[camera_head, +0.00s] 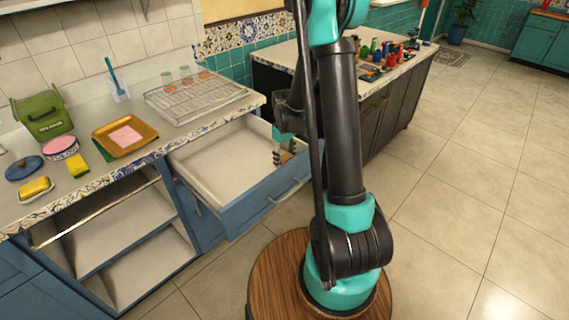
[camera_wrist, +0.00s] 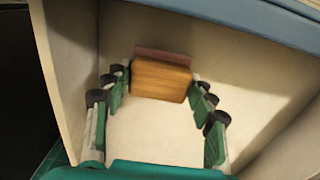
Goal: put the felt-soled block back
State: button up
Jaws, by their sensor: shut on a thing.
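The felt-soled block (camera_wrist: 160,80) is a wooden block with a dull reddish strip, seemingly the felt, along its far edge in the wrist view. My gripper (camera_wrist: 157,86) is shut on it, with green and black fingers on both sides. In the head view my gripper (camera_head: 283,153) is inside the open drawer (camera_head: 262,196), near its right end; the block is small and partly hidden there. The drawer has a pale, otherwise bare floor and a blue front. I cannot tell whether the block touches the floor.
Open shelves (camera_head: 130,235) lie below. An island (camera_head: 385,115) with several small items stands behind my arm.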

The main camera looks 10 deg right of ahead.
aim_at(285, 157)
jog(key=shift+f, duration=1.25)
jog(key=shift+f, duration=0.1)
jog(key=o, duration=1.2)
notch_tip(285, 157, up, 12)
jog(key=shift+r, duration=0.1)
jog(key=s+d+m+t, duration=0.2)
jog(key=s+m, duration=0.1)
jog(key=s, duration=0.8)
jog(key=s+d+m+t, duration=0.2)
jog(key=s+m, duration=0.2)
jog(key=s, duration=0.7)
jog(key=shift+w, duration=0.1)
